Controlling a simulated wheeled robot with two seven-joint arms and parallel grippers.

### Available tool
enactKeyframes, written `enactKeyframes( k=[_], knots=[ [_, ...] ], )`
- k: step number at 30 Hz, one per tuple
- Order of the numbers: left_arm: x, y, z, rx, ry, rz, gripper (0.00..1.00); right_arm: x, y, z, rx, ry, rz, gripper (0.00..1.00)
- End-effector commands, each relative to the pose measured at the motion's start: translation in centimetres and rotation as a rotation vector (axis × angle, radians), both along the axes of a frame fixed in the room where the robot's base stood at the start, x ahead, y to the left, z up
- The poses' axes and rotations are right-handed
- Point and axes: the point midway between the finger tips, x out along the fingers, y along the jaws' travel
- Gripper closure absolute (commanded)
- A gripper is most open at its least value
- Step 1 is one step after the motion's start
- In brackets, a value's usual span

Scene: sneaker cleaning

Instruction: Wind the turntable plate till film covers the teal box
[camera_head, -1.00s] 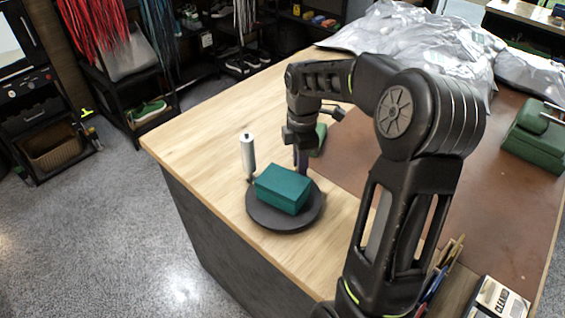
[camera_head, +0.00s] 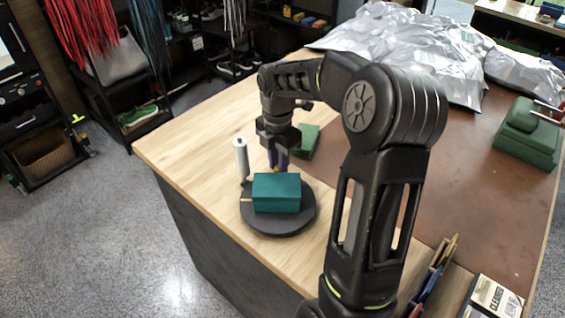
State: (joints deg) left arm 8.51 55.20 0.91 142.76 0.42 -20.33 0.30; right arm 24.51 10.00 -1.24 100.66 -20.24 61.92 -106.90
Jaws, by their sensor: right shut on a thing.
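The teal box (camera_head: 276,193) sits on the dark round turntable plate (camera_head: 279,228) near the wooden table's left edge. No film can be made out over its visible faces. A white film roll (camera_head: 240,158) stands upright on a post at the plate's back left. My right gripper (camera_head: 278,166) points down just behind the box, its fingers close together. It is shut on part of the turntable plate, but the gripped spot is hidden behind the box. A small yellowish piece (camera_head: 246,200) shows at the box's left side. My left gripper is not in view.
A small green block (camera_head: 305,140) lies behind the gripper. Silver plastic bags (camera_head: 400,50) cover the back of the table. A larger green case (camera_head: 527,135) is at right. A pen holder (camera_head: 432,276) and a cleaner box (camera_head: 492,300) stand at front right.

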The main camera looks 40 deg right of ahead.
Motion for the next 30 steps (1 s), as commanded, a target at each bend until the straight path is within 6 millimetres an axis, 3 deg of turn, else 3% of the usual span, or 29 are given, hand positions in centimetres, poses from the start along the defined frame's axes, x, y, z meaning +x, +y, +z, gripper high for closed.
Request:
enactKeyframes(
  k=[12, 28, 29, 30],
  knots=[
    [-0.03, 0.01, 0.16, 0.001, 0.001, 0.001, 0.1, 0.77, 0.78, 0.07, -0.001, -0.002, 0.126, 1.0],
    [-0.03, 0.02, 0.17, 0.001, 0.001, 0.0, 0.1, 0.85, 0.86, 0.06, -0.001, -0.002, 0.142, 1.0],
    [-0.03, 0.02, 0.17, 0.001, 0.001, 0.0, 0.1, 0.85, 0.86, 0.06, -0.001, -0.002, 0.142, 0.77],
    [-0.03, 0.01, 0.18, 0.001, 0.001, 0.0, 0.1, 0.84, 0.86, 0.06, -0.001, -0.002, 0.142, 0.74]
  ],
)
